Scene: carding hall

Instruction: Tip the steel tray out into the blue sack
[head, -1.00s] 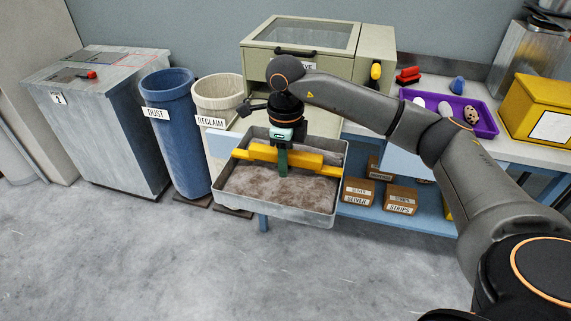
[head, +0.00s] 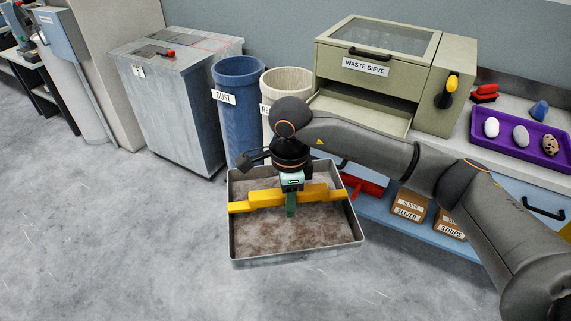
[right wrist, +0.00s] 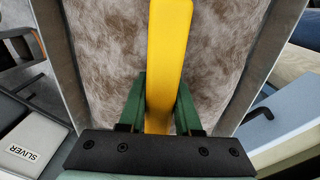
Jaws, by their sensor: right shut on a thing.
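The steel tray (head: 300,258) hangs level above the floor in the head view, with grey-brown fluffy waste (head: 320,228) lying in it. A yellow handle bar (head: 248,199) spans the tray. My right gripper (head: 291,204) is shut on this bar from above; the right wrist view shows its green fingers on either side of the bar (right wrist: 165,50). The blue sack (head: 235,127), labelled DUST, stands upright behind and left of the tray, with its mouth open upward. The tray is apart from it and in front of it. My left gripper is not in view.
A cream sack (head: 288,82) stands right beside the blue one, its label partly hidden by my arm. A grey metal bin (head: 180,115) stands left. The waste sieve (head: 365,68) and bench with a purple tray (head: 511,139) are right. Floor at front left is clear.

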